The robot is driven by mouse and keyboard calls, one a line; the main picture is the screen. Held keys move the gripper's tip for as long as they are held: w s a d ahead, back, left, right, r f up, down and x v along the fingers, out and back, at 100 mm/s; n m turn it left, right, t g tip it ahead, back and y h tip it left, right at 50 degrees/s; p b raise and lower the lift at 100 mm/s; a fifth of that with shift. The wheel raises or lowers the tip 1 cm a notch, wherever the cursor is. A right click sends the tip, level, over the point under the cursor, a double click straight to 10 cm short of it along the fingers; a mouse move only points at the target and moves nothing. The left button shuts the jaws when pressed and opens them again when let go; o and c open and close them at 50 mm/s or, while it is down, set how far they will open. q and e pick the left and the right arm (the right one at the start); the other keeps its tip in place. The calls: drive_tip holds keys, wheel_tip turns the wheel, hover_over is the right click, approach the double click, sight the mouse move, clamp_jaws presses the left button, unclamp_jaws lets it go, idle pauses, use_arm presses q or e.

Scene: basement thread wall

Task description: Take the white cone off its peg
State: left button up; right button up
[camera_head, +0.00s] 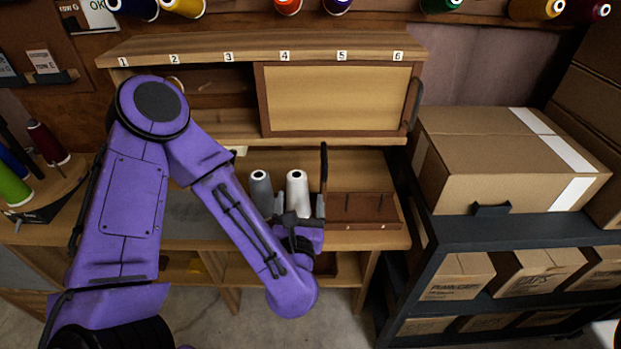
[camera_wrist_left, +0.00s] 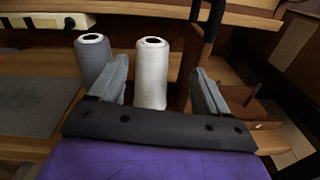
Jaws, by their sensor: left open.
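The white cone (camera_head: 297,190) stands upright on the workbench, just right of a grey cone (camera_head: 260,192). Its peg is hidden inside it. My left gripper (camera_head: 298,208) is open in front of the white cone. In the left wrist view, the white cone (camera_wrist_left: 152,75) shows between the two open fingers (camera_wrist_left: 163,90), nearer the left one, and the jaws are not closed on it. The grey cone (camera_wrist_left: 93,58) is to the left, behind the left finger. I cannot tell how far the fingertips reach around the white cone.
A dark upright post (camera_head: 324,170) stands close right of the white cone, beside a brown tray (camera_head: 365,222). A shelf with a sliding panel (camera_head: 335,99) overhangs behind. A cart with cardboard boxes (camera_head: 505,165) is at right. A grey mat (camera_wrist_left: 35,105) lies at left.

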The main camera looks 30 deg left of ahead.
sight(297, 173)
use_arm(q)
drive_tip(key=shift+w+a+r+n+y+b, duration=0.4)
drive_tip(key=shift+w+a+r+n+b, duration=0.3)
drive_tip(key=shift+w+a+n+b, duration=0.15)
drive_tip(key=p+x, duration=0.1)
drive_tip(key=x, duration=0.1)
drive_tip(key=p+x, duration=0.1)
drive_tip(key=x, duration=0.2)
drive_tip(key=p+x, duration=0.1)
drive_tip(key=x, duration=0.1)
drive_tip(key=shift+w+a+f+p, duration=0.1)
drive_tip(key=shift+a+f+p, duration=0.2)
drive_tip(key=shift+f, duration=0.1)
drive_tip(key=shift+w+f, duration=0.2)
clamp_jaws()
use_arm(e)
drive_tip(key=shift+s+r, duration=0.3)
drive_tip(key=shift+r, duration=0.65)
use_arm(q)
drive_tip(key=shift+r, duration=0.2)
